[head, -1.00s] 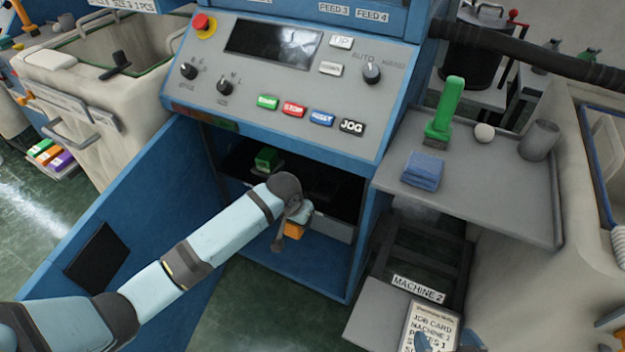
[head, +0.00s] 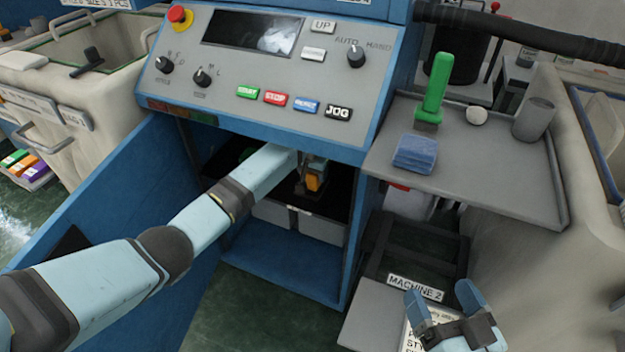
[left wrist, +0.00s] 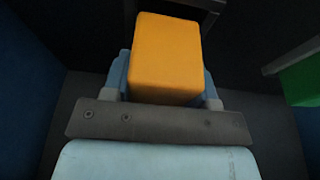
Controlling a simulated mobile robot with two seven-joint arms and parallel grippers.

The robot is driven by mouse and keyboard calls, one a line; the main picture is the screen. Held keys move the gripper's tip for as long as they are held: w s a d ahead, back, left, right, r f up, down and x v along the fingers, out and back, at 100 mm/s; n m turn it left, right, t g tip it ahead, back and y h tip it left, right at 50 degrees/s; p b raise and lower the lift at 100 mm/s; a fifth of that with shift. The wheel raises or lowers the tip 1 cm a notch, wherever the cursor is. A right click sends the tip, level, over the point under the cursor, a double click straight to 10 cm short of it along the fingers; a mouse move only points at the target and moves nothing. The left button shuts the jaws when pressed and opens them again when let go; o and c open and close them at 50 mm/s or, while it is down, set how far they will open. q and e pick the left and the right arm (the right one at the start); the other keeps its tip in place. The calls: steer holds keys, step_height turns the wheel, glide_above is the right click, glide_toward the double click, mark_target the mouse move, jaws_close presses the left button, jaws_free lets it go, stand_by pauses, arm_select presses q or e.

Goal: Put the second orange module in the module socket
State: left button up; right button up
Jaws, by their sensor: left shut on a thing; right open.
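An orange module (head: 313,183) is inside the open cabinet under the control panel. My left gripper (head: 315,168) is shut on it. In the left wrist view the orange module (left wrist: 166,55) sits between the fingers, with its flat face toward the camera. A dark grey frame (left wrist: 208,8) shows just beyond its far end; I cannot tell whether it is the module socket or whether the module touches it. A green block (left wrist: 302,80) is to the right in that view, apart from the module. My right gripper (head: 445,308) is open and empty at the lower right.
The blue cabinet door (head: 120,200) stands open at the left. Grey bins (head: 320,228) sit below the module. A grey side shelf (head: 480,165) at the right carries a green-handled brush (head: 434,90), a blue cloth (head: 415,153), a pale ball and a grey cup.

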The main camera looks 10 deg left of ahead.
arm_select(q)
steer(key=shift+s+f, duration=0.3)
steer(key=shift+f, duration=0.35)
steer(key=shift+c, duration=0.3)
steer(key=shift+a+f, duration=0.1)
steer(key=shift+c, duration=0.4)
steer(key=o, duration=1.1)
steer(key=shift+f, duration=0.15)
steer(key=shift+c, duration=0.2)
steer(key=shift+o, duration=0.3)
arm_select(e)
steer(key=shift+a+r+y, duration=0.2)
steer(key=shift+r+y, duration=0.1)
steer(key=shift+r, duration=0.15)
arm_select(q)
steer(key=shift+r, duration=0.2)
